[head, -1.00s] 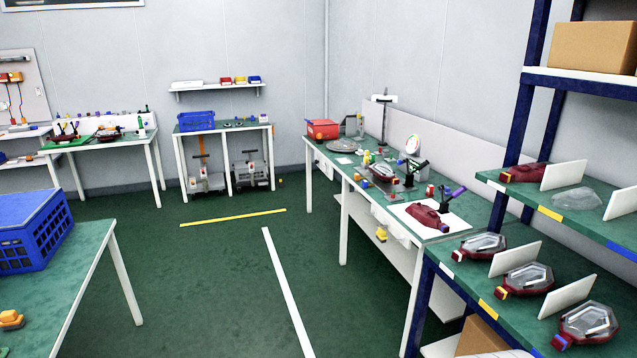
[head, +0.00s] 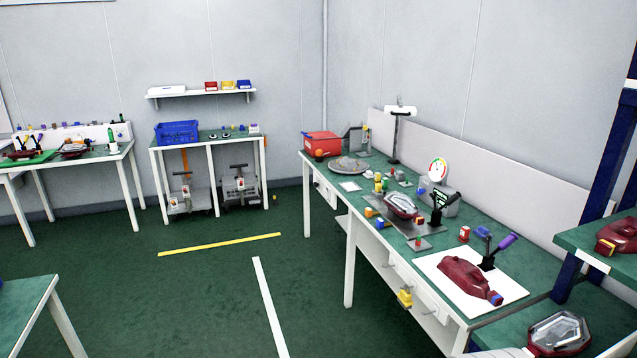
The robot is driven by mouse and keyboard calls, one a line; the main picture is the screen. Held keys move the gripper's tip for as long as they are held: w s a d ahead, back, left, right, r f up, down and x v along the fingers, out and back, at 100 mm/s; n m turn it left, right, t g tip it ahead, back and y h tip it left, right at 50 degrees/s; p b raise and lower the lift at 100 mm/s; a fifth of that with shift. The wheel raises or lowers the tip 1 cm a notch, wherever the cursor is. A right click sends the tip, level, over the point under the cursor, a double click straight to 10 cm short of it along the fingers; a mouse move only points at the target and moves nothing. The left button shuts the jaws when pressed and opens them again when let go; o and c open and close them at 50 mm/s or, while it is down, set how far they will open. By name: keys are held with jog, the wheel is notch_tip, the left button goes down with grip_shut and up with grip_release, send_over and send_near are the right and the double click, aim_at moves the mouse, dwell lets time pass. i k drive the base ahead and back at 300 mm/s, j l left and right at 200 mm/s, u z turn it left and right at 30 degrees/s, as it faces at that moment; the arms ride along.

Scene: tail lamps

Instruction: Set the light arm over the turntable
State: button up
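The turntable (head: 361,170) is a grey round disc lying near the far end of the long green bench on the right. A clear or grey piece sits on it. The light arm (head: 396,140) is a dark upright post with a short white bar (head: 400,111) at its top. It stands at the back of the bench, to the right of the turntable. In this view the white bar appears to the right of the disc, not above it. The bar's exact reach is too small to tell. My gripper is not in view.
A blue shelf rack (head: 600,190) stands close right. The green floor ahead is open.

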aim_at(399, 109)
jog(key=i, duration=2.9)
jog(key=i+z, duration=0.25)
jog(key=i, duration=0.2)
jog(key=i+j+z, duration=0.25)
jog(key=i, duration=0.2)
